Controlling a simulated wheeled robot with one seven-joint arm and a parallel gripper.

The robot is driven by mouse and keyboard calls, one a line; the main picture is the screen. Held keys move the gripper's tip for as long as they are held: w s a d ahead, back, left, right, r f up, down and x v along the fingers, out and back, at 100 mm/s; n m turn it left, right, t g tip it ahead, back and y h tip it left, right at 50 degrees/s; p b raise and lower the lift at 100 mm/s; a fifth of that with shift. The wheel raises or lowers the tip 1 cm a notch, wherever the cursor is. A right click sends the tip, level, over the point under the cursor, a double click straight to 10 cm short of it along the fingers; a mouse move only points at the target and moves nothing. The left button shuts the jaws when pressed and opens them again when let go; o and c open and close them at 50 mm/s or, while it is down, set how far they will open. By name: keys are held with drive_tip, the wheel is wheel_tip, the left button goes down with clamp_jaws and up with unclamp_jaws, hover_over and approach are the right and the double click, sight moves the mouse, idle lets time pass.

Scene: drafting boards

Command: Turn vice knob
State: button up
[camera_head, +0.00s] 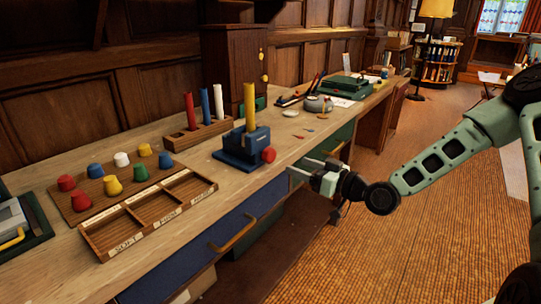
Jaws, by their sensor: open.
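The blue vice (238,145) stands on the wooden desk near its front edge. Its red knob (268,155) sticks out on the right side. A yellow rod (250,106) stands upright in the vice. My gripper (297,172) is at the desk's front edge, to the right of and a little lower in the picture than the knob. It is open and apart from the knob, with its fingers pointing left. I see nothing between its fingers.
A rack (198,133) with red, blue and white rods stands behind the vice. A compartment tray (150,213) and a board of colored knobs (104,180) lie to the left. A blue drawer (190,254) with a brass handle is below the desktop. A green typewriter-like box (344,88) stands farther back.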

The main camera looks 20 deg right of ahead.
sight(273, 156)
drive_tip(key=p+x, duration=0.1)
drive_tip(key=x, duration=0.9)
drive_tip(key=shift+w+a, duration=0.2)
drive_tip(key=shift+w, duration=0.05)
drive_tip(key=c, duration=1)
